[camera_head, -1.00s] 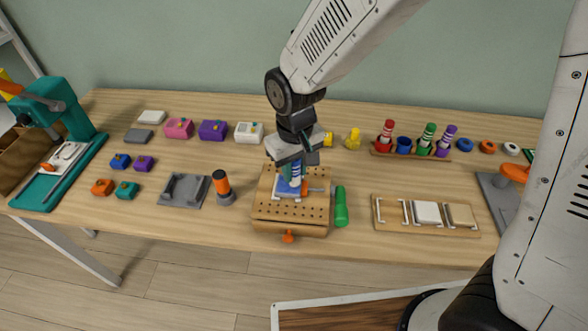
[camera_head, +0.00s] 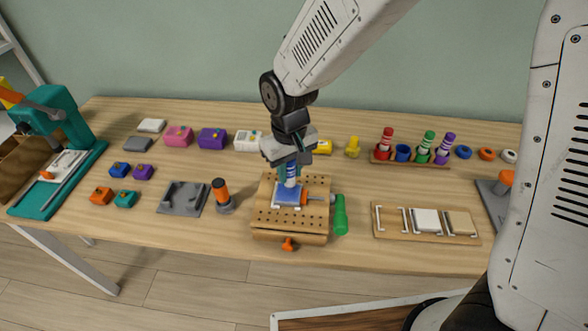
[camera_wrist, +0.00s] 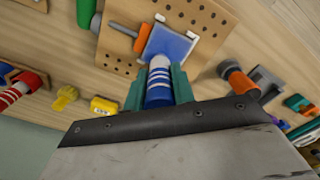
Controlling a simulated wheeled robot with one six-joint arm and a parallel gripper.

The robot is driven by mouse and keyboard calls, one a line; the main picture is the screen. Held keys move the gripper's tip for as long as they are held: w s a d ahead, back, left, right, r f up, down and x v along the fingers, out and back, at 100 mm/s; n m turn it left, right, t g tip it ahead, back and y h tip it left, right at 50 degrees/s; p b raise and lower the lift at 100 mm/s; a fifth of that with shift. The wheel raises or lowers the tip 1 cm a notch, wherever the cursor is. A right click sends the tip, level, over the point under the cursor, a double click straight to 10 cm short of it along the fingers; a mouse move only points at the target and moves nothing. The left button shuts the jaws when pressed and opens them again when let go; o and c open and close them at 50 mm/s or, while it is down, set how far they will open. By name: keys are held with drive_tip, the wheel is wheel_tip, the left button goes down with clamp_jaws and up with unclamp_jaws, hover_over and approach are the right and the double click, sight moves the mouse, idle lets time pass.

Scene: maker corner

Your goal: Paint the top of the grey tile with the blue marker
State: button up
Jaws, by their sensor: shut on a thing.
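The tile (camera_head: 286,199) lies on a wooden pegboard block (camera_head: 262,220) and its top looks blue, with pale edges or brackets around it. In the wrist view the tile (camera_wrist: 168,42) shows a mostly blue face, somewhat uneven in shade. My gripper (camera_head: 290,164) is shut on the blue marker (camera_head: 292,175), which is blue with white bands and points down over the tile. In the wrist view the marker (camera_wrist: 158,85) sits between the teal fingers of my gripper (camera_wrist: 159,92). Its tip overlaps the tile's edge; I cannot tell whether it touches.
An orange clamp screw (camera_head: 316,197) and a green cylinder (camera_head: 340,214) are right of the tile. An orange-and-black upright piece (camera_head: 222,195) stands left of the block. A marker rack (camera_head: 381,158) is behind right, and a wooden tray (camera_head: 390,232) lies at the front right.

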drive_tip(key=shift+w+a, duration=0.1)
drive_tip(key=shift+a, duration=0.75)
drive_tip(key=shift+s+a, duration=0.15)
drive_tip(key=shift+s, duration=1.3)
drive_tip(key=shift+s+d, duration=0.1)
drive_tip(key=shift+d, duration=1.25)
drive_tip(key=shift+w+d, duration=0.2)
drive_tip(key=shift+w, duration=1.1)
drive_tip(key=shift+r, duration=3)
